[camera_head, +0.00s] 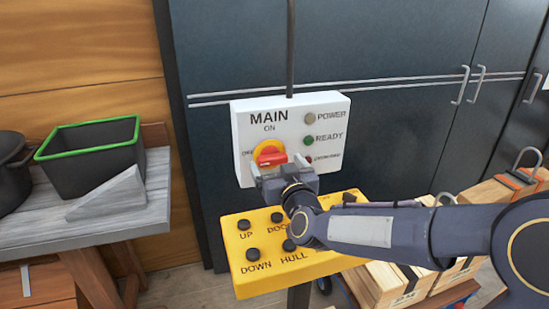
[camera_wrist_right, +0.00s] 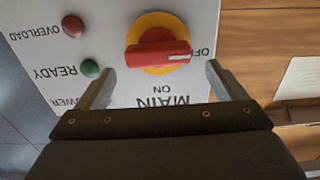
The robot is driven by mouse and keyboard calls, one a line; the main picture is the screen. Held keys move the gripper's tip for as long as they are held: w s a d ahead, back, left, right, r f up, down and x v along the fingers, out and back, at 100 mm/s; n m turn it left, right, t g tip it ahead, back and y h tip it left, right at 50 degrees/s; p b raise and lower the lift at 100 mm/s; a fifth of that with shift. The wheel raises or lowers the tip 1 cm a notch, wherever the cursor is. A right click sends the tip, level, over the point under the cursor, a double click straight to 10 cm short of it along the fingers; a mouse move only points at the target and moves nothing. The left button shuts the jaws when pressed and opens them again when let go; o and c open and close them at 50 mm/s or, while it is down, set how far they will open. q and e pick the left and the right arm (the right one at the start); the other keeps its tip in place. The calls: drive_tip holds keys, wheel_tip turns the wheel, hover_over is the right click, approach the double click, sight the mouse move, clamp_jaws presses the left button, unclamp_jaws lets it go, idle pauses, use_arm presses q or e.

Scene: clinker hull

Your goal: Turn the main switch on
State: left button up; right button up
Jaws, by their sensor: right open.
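The main switch (camera_head: 270,152) is a red handle on a yellow disc on a white panel (camera_head: 243,119) marked MAIN. ON is printed above the disc and OFF at its left. In the right wrist view, which is upside down, the red handle (camera_wrist_right: 158,51) lies across the disc, its white mark toward OFF. My right gripper (camera_head: 281,168) is just in front of the panel, at the switch's lower edge. In the right wrist view its open fingers (camera_wrist_right: 162,82) stand on either side of the handle, with nothing between them. My left gripper is out of view.
A yellow button box (camera_head: 262,266) stands below the panel, close under my right arm. A green-rimmed dark bin (camera_head: 90,150) and a black pot (camera_head: 12,165) are on the grey bench at left. Wooden crates (camera_head: 380,285) are at lower right. Dark cabinets stand behind.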

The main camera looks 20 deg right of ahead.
sight(278, 162)
drive_tip(key=shift+w, duration=1.55)
drive_tip(key=c, duration=1)
drive_tip(key=shift+d+f+m+b, duration=0.1)
drive_tip(key=shift+f+m+b, duration=0.15)
drive_tip(key=shift+m+b, duration=0.75)
drive_tip(key=m+b, duration=0.3)
drive_tip(key=shift+d+f, duration=0.1)
drive_tip(key=shift+d, duration=0.05)
drive_tip(key=m+b, duration=0.2)
drive_tip(key=m, duration=0.1)
drive_tip(key=shift+d+b, duration=0.1)
drive_tip(key=shift+b, duration=0.2)
drive_tip(key=m+b, duration=0.1)
drive_tip(key=m, duration=0.1)
drive_tip(key=m+b, duration=0.2)
drive_tip(key=m, duration=0.1)
drive_tip(key=shift+d+f+m, duration=0.15)
drive_tip(key=shift+f+m, duration=0.05)
drive_tip(key=shift+m, duration=0.1)
drive_tip(key=shift+m+b, duration=1.35)
drive_tip(key=shift+m, duration=0.75)
